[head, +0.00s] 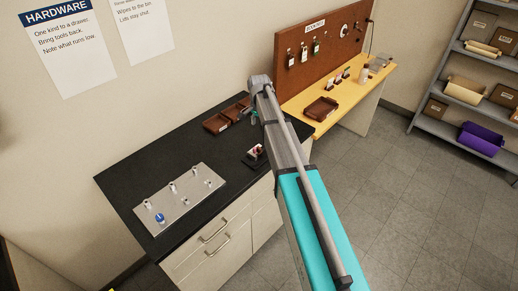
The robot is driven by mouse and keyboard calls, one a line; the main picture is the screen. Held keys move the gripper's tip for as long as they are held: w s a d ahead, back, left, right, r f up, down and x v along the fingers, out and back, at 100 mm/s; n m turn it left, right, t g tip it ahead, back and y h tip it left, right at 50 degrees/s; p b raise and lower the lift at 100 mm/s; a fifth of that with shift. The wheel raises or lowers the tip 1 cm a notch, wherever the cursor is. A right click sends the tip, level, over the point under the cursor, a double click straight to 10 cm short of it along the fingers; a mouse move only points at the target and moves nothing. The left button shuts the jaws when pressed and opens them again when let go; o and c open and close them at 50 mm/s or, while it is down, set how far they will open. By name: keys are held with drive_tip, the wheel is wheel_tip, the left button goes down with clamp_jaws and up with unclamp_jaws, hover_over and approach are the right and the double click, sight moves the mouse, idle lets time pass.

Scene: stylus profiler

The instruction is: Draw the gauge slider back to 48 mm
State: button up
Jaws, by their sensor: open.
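A small dark device with a red and white part (255,156) sits near the front edge of the black worktop (150,165). It may be the gauge; its slider and scale are too small to make out. My arm reaches over the worktop from the lower right. My gripper (254,118) is only partly seen below the end of the arm, a little behind the device and apart from it in the picture. It is open, and nothing shows between its fingers. Its height above the worktop is hard to tell.
A metal plate (180,200) with several upright pegs and a blue knob (160,218) lies at the worktop's left. Brown trays (216,123) stand at the back. A yellow bench (340,118) with a pegboard adjoins on the right. Shelves (470,135) stand far right.

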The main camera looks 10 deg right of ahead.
sight(259, 148)
drive_tip(key=shift+f+b, duration=6.55)
drive_tip(key=shift+f, duration=0.2)
drive_tip(key=shift+c, duration=0.2)
clamp_jaws()
